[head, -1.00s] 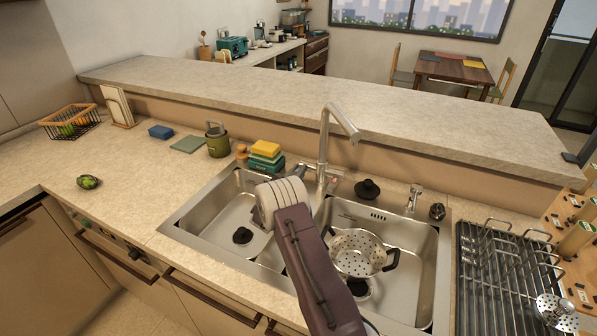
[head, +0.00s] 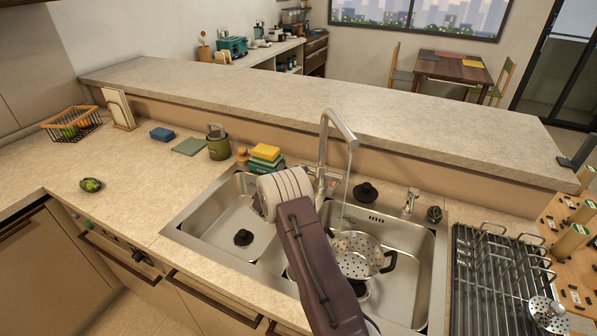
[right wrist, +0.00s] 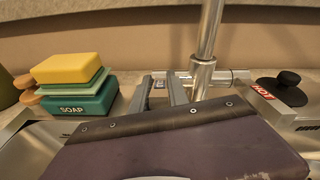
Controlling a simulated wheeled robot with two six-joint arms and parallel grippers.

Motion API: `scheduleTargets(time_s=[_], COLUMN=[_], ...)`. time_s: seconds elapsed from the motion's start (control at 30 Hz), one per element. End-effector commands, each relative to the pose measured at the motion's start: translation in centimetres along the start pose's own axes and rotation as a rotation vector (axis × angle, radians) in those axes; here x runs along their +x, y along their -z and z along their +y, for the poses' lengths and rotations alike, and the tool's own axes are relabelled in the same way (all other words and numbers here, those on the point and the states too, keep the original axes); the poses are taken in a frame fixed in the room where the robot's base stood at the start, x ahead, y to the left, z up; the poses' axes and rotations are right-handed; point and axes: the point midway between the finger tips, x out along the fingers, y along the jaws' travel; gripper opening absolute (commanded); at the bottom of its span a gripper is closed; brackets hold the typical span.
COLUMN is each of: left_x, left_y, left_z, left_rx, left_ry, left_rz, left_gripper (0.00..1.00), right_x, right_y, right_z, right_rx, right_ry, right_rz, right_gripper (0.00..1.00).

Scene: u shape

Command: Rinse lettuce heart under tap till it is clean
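The green lettuce heart (head: 91,185) lies alone on the left counter. In the head view the metal tap (head: 323,150) stands behind the double sink, and a thin stream of water (head: 345,192) falls from its spout towards the perforated colander (head: 358,254) in the right basin. My right arm reaches in from the bottom to the tap base and hides its own gripper there. In the right wrist view my right gripper (right wrist: 159,76) has its fingers apart just in front of the tap's base (right wrist: 200,80). Whether they touch the tap's control is unclear. My left gripper is out of view.
Sponges stacked on a soap box (head: 264,158) stand left of the tap. A black plug (head: 366,192) lies right of it. A dish rack (head: 500,270) is at the right. A raised ledge (head: 300,115) runs behind.

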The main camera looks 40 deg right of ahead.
Motion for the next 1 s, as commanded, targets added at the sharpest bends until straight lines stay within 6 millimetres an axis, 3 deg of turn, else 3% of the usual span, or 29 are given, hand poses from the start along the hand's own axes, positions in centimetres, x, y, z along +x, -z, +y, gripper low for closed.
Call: scheduleTargets(time_s=[0.37,0.8,1.0], left_x=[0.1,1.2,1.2], left_y=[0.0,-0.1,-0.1], left_z=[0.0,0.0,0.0], left_rx=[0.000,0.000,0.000], left_ry=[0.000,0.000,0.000], left_rz=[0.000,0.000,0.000], left_gripper=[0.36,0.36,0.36], right_x=[-0.2,-8.2,-9.1], right_y=[0.0,0.1,0.1], right_z=[0.0,0.1,0.0], right_rx=[0.000,-0.001,0.000], right_ry=[-0.001,-0.002,0.000], right_rz=[0.000,-0.001,0.000], right_gripper=[0.39,0.39,0.39])
